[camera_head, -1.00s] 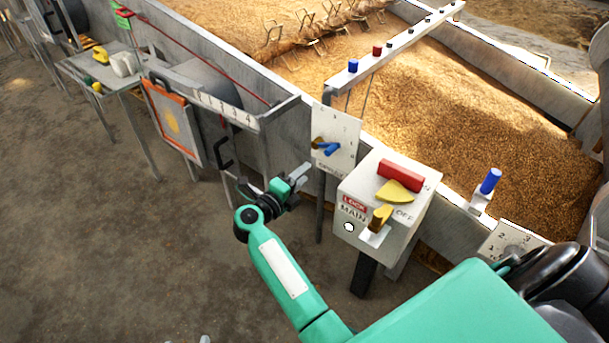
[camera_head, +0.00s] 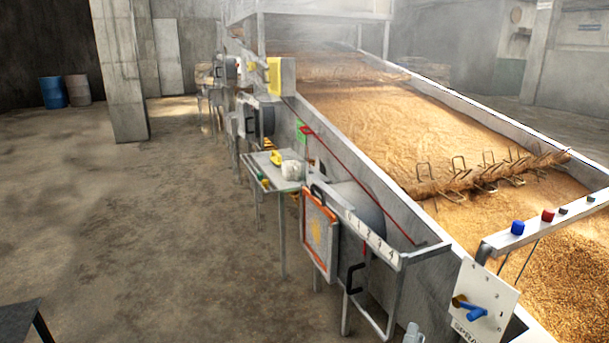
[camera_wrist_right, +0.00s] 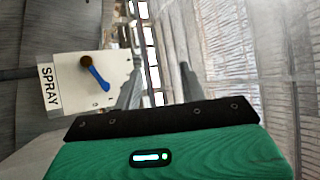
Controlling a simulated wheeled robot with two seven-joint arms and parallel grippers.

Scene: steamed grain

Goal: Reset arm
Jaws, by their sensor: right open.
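My right gripper (camera_head: 413,333) shows only as a grey fingertip at the bottom edge of the head view. In the right wrist view its two grey fingers (camera_wrist_right: 160,85) stand apart, with nothing held between them. The white SPRAY panel (camera_head: 487,297) is to the right of the fingertip in the head view. It shows at the left of the wrist view (camera_wrist_right: 65,90), beside the fingers. Its blue lever (camera_wrist_right: 97,76) is clear of the fingers. My left gripper is not in view.
A long trough of grain (camera_head: 400,120) with a tined bar (camera_head: 490,170) fills the right side. Along its near wall are an orange-framed panel (camera_head: 305,225) and a small side table (camera_head: 262,170). A dark corner (camera_head: 20,318) shows at lower left. The floor at left is open.

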